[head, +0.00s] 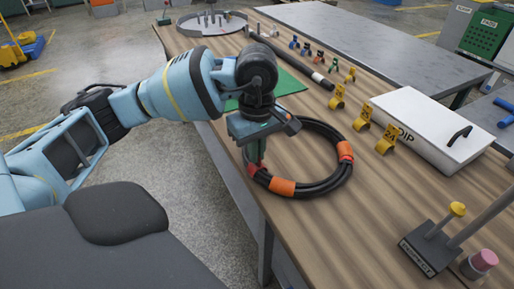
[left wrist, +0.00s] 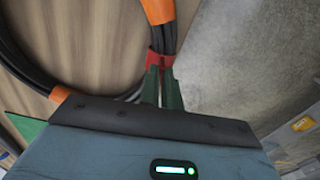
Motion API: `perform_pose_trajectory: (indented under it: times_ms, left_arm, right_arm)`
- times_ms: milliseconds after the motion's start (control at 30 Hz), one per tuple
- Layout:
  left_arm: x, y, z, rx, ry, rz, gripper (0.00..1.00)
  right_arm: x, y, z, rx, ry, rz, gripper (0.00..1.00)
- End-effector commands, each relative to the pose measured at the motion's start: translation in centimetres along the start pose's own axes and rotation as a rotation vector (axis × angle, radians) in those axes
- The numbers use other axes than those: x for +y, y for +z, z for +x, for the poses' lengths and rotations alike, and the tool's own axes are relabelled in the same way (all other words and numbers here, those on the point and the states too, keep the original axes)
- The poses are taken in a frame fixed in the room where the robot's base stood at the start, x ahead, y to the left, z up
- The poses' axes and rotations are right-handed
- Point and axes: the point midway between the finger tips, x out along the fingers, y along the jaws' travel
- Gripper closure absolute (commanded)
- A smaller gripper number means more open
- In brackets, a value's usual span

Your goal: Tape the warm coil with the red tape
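The black hose coil (head: 318,187) lies on the wooden table near its left edge, with orange bands (head: 282,187) around it. Its bundle also shows in the left wrist view (left wrist: 126,75). Red tape (left wrist: 161,62) sits around the bundle beside an orange band; in the head view it shows just below my gripper. My left gripper (head: 255,158) points down at the coil's left side. Its two green fingers (left wrist: 162,72) are close together with their tips at the red tape, and they appear shut on it. My right gripper is not in view.
A white lidded box (head: 425,125) with a black handle stands right of the coil, beside several yellow clips (head: 362,116). A black rod (head: 290,60) and a green mat (head: 285,85) lie behind. A post stand (head: 430,248) is at front right. The front middle table is clear.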

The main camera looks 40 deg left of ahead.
Motion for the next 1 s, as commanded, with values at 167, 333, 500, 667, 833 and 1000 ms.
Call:
perform_pose_trajectory:
  times_ms: [167,333,500,667,833,1000]
  left_arm:
    - [0.0,0.0,0.0,0.000,0.000,0.000,0.87]
    - [0.0,0.0,0.0,0.000,0.000,0.000,0.70]
    - [0.0,0.0,0.0,0.000,-0.001,0.000,0.70]
    - [0.0,0.0,0.0,0.000,0.000,0.000,0.70]
    - [0.1,0.0,-1.8,0.001,0.005,0.000,0.70]
    - [0.1,0.0,-4.7,0.000,0.003,0.001,0.70]
  right_arm:
    - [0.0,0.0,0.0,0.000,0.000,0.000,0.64]
    - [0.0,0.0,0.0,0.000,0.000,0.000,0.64]
    - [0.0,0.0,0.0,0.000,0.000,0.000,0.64]
    - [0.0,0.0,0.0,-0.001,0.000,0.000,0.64]
    - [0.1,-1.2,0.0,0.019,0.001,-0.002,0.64]
    - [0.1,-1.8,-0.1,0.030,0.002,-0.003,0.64]
